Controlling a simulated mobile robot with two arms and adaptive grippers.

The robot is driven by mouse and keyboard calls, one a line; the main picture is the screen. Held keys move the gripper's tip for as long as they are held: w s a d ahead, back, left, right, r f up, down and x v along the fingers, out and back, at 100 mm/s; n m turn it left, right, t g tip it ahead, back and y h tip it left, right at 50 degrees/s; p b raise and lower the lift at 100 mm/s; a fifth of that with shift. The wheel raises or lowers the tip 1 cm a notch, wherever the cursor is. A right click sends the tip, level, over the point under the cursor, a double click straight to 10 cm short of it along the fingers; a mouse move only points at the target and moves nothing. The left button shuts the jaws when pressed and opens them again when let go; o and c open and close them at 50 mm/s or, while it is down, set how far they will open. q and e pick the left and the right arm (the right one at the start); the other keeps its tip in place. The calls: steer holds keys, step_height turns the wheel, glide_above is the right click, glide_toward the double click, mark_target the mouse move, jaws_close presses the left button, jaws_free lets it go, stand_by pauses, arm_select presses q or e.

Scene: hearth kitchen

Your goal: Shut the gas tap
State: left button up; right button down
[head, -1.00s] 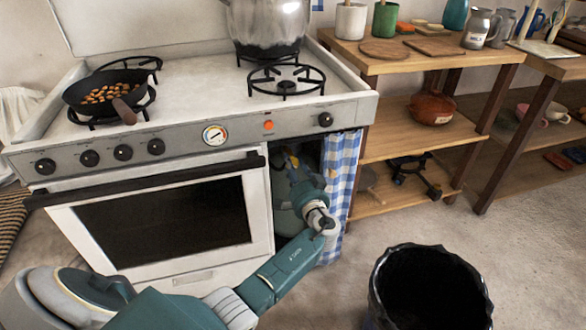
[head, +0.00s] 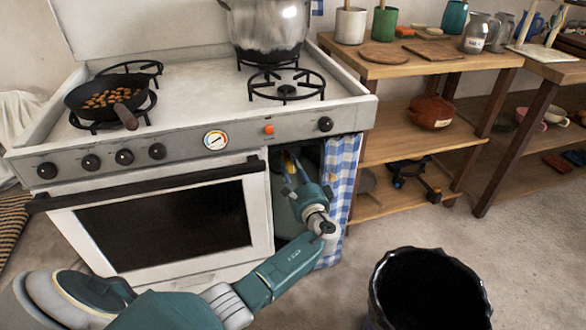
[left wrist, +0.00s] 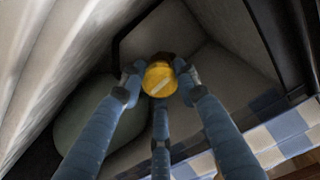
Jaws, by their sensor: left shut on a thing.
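The gas tap is a round yellow knob (left wrist: 159,79) in the middle of the left wrist view, with a pale bar across its face. The fingers of my left gripper (left wrist: 160,85) are closed around its sides. In the head view my left gripper (head: 293,172) reaches into the open compartment at the right of the stove, and only a little yellow shows by its fingertips. A grey-green rounded body, apparently the gas cylinder (left wrist: 98,133), stands beside the fingers in the left wrist view. My arm hides much of it in the head view. My right gripper is in neither view.
The white stove (head: 165,155) bears a pan (head: 85,97) and a large pot (head: 268,28). A blue-checked curtain (head: 340,190) hangs at the compartment's right side, close to my wrist. A black bin (head: 430,290) stands on the floor in front, with free floor to its right.

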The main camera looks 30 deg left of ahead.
arm_select(q)
steer(key=shift+w+d+r+m, duration=0.1)
steer(key=shift+w+d+m, duration=0.15)
steer(key=shift+m, duration=0.25)
steer(key=o, duration=0.9)
steer(key=shift+o, duration=1.3)
steer(key=shift+s, duration=0.1)
steer(key=v, duration=1.2)
